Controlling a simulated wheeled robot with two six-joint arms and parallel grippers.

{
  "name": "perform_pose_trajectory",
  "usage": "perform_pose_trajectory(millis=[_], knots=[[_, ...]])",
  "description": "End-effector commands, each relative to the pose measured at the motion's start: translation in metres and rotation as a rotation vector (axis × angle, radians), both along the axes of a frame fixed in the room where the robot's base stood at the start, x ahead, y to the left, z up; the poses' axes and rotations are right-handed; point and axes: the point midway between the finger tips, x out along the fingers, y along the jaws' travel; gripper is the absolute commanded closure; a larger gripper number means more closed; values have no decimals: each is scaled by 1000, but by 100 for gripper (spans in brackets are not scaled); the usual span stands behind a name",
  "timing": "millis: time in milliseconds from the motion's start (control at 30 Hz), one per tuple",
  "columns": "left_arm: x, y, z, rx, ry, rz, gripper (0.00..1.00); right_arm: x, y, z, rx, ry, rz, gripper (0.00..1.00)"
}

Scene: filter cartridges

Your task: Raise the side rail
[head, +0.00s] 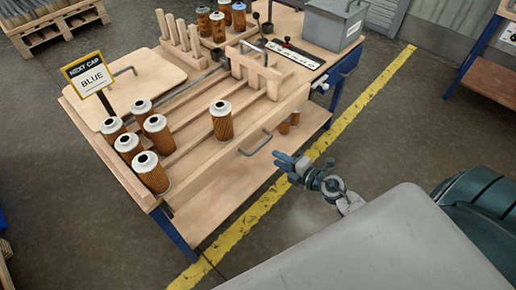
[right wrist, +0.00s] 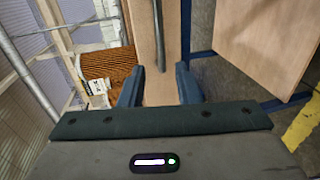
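The side rail (head: 200,180) is a long light-wood board along the bench's near right edge, with a grey metal bar handle (head: 257,142) on its outer face. In the right wrist view the rail (right wrist: 142,40) runs away from me, and the handle (right wrist: 158,38) shows on it. My right gripper (head: 280,160) is in front of the rail, just right of and below the handle. Its two blue fingers (right wrist: 158,88) are apart, with rail and handle end in view between and beyond them. I see no contact with the handle. My left gripper is not in view.
A lone cartridge (head: 222,122) stands inside the rail, and several more stand at the bench's left end. A sign reading "NEXT CAP BLUE" (head: 88,76) stands behind them. A lower shelf (head: 235,205) lies below the rail. The floor by the yellow line (head: 350,105) is clear.

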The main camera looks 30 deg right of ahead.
Motion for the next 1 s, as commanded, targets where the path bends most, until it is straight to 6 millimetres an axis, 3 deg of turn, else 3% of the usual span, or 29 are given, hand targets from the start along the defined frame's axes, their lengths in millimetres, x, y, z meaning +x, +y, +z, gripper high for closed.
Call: perform_pose_trajectory(millis=[267, 500, 700, 967, 1000], knots=[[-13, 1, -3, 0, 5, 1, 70, 45, 16, -8, 7, -2, -5, 70], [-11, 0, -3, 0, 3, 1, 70, 80, 29, -18, 6, 0, -4, 70], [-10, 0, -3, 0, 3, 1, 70, 92, 33, -21, 4, 1, -4, 70], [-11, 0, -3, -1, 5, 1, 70, 93, 33, -21, 4, 2, -4, 70], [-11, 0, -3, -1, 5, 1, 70, 93, 33, -21, 4, 1, -4, 76]])
